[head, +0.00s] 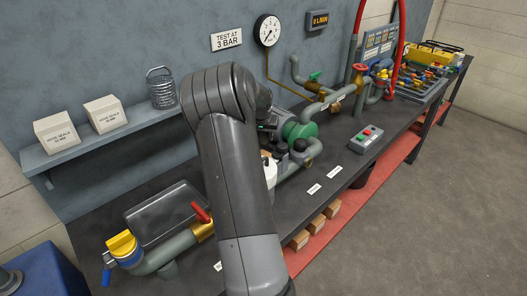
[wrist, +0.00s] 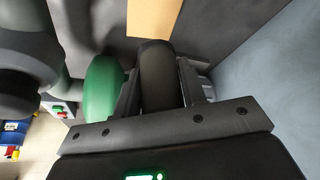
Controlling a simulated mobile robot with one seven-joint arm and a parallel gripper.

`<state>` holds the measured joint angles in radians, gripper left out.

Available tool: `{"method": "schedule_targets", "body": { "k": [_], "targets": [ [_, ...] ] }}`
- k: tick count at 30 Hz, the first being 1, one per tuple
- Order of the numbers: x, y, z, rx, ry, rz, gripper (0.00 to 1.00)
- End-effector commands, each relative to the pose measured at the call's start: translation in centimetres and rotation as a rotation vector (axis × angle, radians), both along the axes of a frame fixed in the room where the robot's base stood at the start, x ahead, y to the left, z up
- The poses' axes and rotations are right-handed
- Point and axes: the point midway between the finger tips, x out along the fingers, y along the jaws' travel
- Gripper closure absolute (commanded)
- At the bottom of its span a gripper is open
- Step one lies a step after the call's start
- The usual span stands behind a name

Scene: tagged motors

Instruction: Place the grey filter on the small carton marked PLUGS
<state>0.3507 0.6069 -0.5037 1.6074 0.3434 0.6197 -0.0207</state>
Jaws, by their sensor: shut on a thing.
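My gripper (wrist: 160,85) is shut on a dark grey cylinder, which looks like the grey filter (wrist: 160,65), held between its two fingers in the wrist view. A plain tan surface (wrist: 154,14) shows just beyond the filter's far end. It may be the small carton, but no PLUGS marking is readable, and I cannot tell whether the filter touches it. In the head view a bit of tan (head: 265,155) shows beside my arm, which hides most of the gripper and the filter.
A green motor (head: 300,130) stands close beside my gripper, with grey pipework around it; its green body (wrist: 104,85) is near the left finger. A button box (head: 366,140) sits farther right on the bench.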

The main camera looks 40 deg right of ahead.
Motion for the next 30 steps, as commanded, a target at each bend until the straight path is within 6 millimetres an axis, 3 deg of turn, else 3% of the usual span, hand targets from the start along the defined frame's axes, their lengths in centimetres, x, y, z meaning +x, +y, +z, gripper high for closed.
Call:
{"method": "schedule_targets", "body": {
  "k": [15, 26, 27, 30],
  "targets": [
    [-0.1, 0.0, -6.0, 0.001, 0.001, 0.001, 0.86],
    [0.0, 0.0, -6.4, -0.001, 0.000, 0.001, 0.86],
    [0.0, 0.0, -6.4, -0.001, 0.000, 0.001, 0.60],
    [0.0, 0.0, -6.3, -0.001, 0.000, 0.001, 0.52]
  ]
}}
